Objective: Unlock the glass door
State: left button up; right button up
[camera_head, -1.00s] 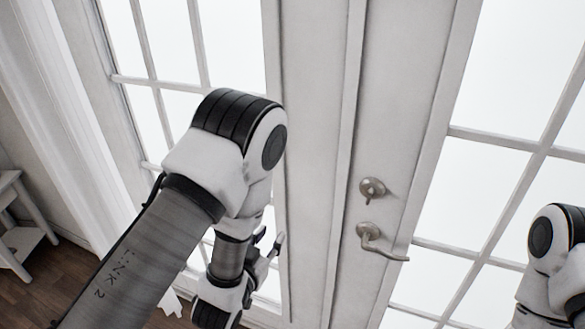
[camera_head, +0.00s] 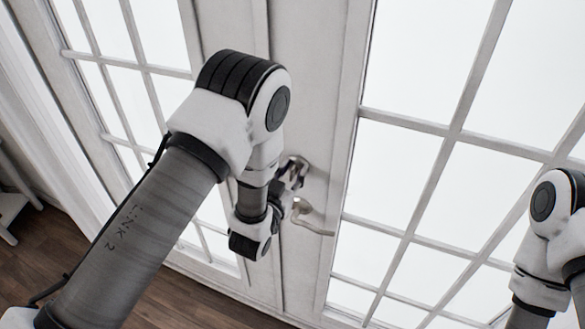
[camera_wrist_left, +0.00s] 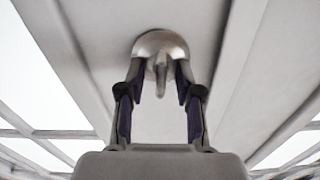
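The glass door (camera_head: 325,100) is white and appears closed. Its round metal lock with a small thumb turn (camera_wrist_left: 161,74) sits on the door stile above the curved lever handle (camera_head: 312,217). My left gripper (camera_head: 290,176) is at the lock, partly covering it in the head view. In the left wrist view, the open left gripper (camera_wrist_left: 160,78) has one finger on each side of the thumb turn, with gaps visible between. Whether the fingertips touch the lock's round base cannot be told. My right gripper is out of view; only part of my right arm shows at the right edge.
The lever handle is close below my left gripper. Large glass panes (camera_head: 420,180) with white bars flank the stile. A white curtain (camera_head: 50,130) hangs at the left, beside a white piece of furniture (camera_head: 12,195). The wooden floor (camera_head: 160,305) is clear near the door.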

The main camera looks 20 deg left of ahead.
pick_arm(q)
jog(key=shift+d, duration=0.15)
jog(key=c, duration=0.3)
jog(key=shift+a, duration=0.2)
grip_shut()
